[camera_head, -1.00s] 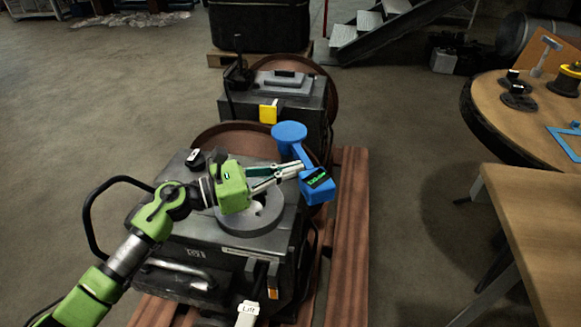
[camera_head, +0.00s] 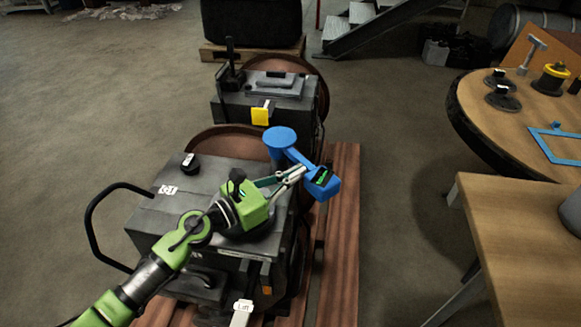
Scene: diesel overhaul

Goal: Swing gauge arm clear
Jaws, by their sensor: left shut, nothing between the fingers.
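The blue gauge arm (camera_head: 296,155) stands at the right edge of the near grey engine block (camera_head: 158,213). It has a round blue head (camera_head: 281,137) at the back and a blue block with a dark green-lettered label (camera_head: 322,184) at the front right. My left gripper (camera_head: 300,172) is shut with nothing between its fingers. Its fingertips are beside the labelled end of the gauge arm; whether they touch it I cannot tell. My left wrist hides much of the grey ring on the block top. My right gripper is not in view.
The block sits on a reddish wooden pallet (camera_head: 343,250). A second grey unit with a yellow tag (camera_head: 260,116) stands behind. A round wooden table (camera_head: 535,110) with tools and a wooden bench (camera_head: 520,230) are at the right. Bare floor lies between pallet and tables.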

